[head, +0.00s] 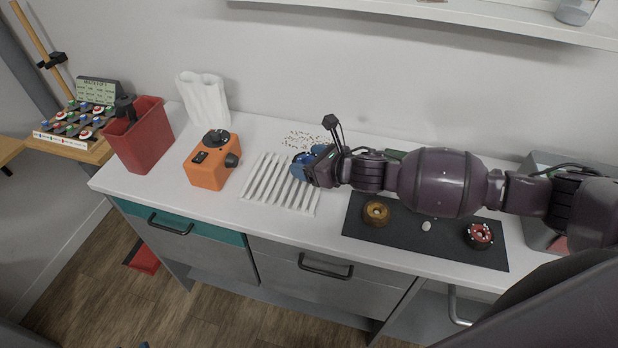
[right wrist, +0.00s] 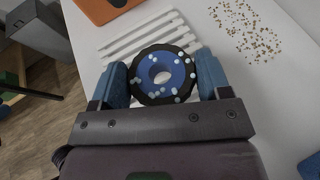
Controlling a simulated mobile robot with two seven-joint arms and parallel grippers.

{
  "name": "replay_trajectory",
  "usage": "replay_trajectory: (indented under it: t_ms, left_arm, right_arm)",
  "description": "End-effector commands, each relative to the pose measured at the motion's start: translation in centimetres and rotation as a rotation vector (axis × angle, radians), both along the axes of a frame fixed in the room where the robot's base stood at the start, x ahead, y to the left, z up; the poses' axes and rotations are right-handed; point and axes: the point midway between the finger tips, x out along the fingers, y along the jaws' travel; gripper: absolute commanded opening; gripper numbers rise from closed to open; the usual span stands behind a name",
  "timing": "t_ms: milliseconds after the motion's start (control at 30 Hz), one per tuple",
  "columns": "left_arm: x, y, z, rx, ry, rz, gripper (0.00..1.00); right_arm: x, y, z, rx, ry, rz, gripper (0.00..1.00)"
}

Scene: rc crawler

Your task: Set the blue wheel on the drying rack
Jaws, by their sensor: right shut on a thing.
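The blue wheel (right wrist: 146,72) has a black tyre with pale spots and a round hole in its middle. My right gripper (right wrist: 162,82) is shut on it, with one blue finger on each side. In the head view my right gripper (head: 306,163) is over the right end of the white slatted drying rack (head: 270,184), and the wheel is mostly hidden between the fingers. The rack also shows in the right wrist view (right wrist: 120,48), behind the wheel. I cannot tell whether the wheel touches the slats. My left gripper is not in view.
An orange box (head: 207,172) with knobs stands left of the rack, and a red bin (head: 139,140) beyond it. A dark mat (head: 400,232) to the right holds a yellow-brown wheel (head: 376,212) and a red wheel (head: 479,236). Small brown bits (head: 306,140) lie behind the rack.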

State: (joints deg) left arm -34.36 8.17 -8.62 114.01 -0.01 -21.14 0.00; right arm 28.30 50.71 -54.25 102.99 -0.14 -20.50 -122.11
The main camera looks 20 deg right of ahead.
Motion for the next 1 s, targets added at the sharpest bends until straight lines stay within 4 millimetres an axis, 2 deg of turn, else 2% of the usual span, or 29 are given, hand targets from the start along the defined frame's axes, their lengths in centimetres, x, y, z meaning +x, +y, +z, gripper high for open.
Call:
replay_trajectory:
  t_ms: [33,267,533,967,1000]
  left_arm:
    - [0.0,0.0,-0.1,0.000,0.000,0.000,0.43]
    - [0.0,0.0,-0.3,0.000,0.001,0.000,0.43]
    - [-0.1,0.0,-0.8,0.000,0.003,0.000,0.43]
    - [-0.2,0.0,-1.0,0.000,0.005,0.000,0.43]
    - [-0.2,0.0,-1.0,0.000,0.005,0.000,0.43]
  right_arm:
    - [0.0,0.0,-0.6,0.001,0.002,-0.002,0.47]
    - [0.0,0.0,-1.8,0.001,0.001,0.000,0.47]
    - [0.0,0.0,-5.3,0.001,0.003,-0.002,0.47]
    - [0.0,0.0,-5.9,-0.002,-0.001,0.000,0.47]
    - [0.0,0.0,-5.9,-0.002,-0.001,0.000,0.73]
